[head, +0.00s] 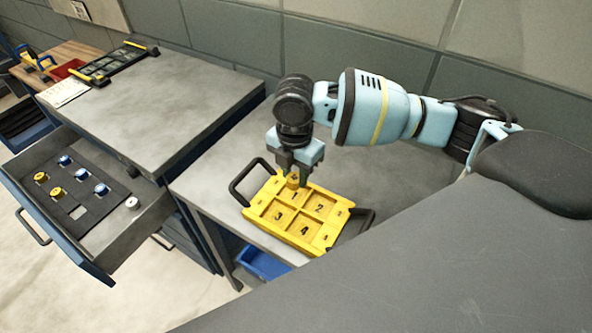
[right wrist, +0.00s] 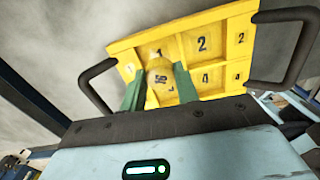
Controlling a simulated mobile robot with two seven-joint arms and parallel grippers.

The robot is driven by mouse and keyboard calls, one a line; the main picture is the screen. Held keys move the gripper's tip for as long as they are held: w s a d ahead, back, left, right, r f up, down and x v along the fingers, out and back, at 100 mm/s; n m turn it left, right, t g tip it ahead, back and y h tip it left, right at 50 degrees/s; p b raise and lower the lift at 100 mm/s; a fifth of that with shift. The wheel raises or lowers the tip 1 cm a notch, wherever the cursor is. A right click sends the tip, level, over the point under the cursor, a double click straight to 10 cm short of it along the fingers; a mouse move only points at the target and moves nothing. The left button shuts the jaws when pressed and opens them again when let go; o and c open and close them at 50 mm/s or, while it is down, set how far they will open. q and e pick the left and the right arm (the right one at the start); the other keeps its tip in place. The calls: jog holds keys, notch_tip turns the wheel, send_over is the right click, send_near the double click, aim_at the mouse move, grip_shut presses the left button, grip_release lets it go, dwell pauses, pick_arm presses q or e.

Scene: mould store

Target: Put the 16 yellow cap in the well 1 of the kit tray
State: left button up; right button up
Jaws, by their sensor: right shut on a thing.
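The yellow kit tray (head: 302,243) lies on the grey table, with wells numbered 1 to 4 and a black handle at each end. My right gripper (head: 293,178) is over well 1, at the tray's far left corner. It is shut on the yellow cap (head: 292,182). In the right wrist view the cap (right wrist: 160,84), marked 16, sits between the two green fingers (right wrist: 159,88) in front of well 1. The tray (right wrist: 208,60) fills the upper part there. Whether the cap touches the well floor I cannot tell. My left gripper is not in view.
An open drawer (head: 151,206) at left holds a dark insert (head: 95,207) with yellow and blue caps and a white one beside it. A grey cabinet top (head: 160,90) stands behind it. A blue bin (head: 262,265) is below the table. Bare table (head: 390,165) lies right of the tray.

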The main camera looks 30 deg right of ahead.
aim_at(295, 176)
jog(key=shift+f+b, duration=0.45)
jog(key=shift+f, duration=1.5)
jog(key=o, duration=1)
jog(key=shift+r, duration=3.95)
